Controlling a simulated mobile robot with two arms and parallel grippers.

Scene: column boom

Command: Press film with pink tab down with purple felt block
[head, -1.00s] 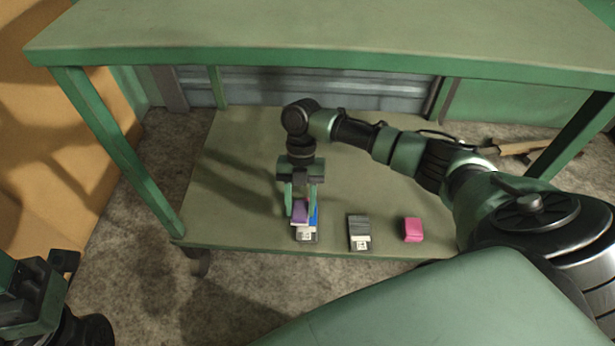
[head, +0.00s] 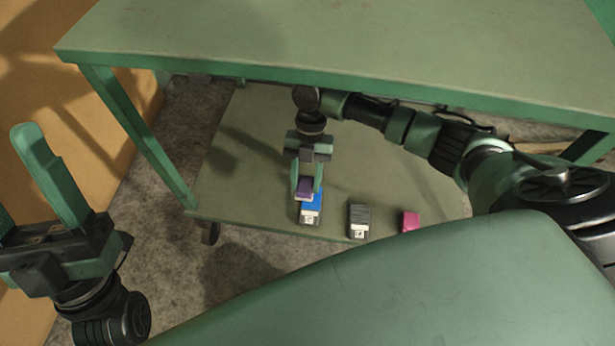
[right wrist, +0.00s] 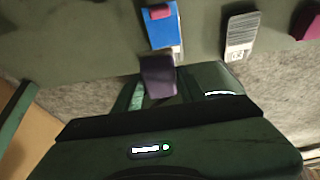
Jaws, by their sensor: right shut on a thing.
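My right gripper (head: 306,184) is under the tabletop, pointing down, shut on the purple felt block (head: 304,188). The block also shows between the fingers in the right wrist view (right wrist: 158,76). Just in front of it is the blue film (head: 312,203) on a dark device with a white label. The right wrist view shows the film (right wrist: 161,30) with its pink tab (right wrist: 160,12) at the far end. The block overlaps the film in the head view; I cannot tell whether they touch. My left gripper (head: 28,180) is open and empty at the left.
A second dark device with a label (head: 359,220) and a pink block (head: 410,222) stand to the right on the lower shelf (head: 270,130). The green tabletop (head: 330,45) and its leg (head: 140,135) bound the space above and left.

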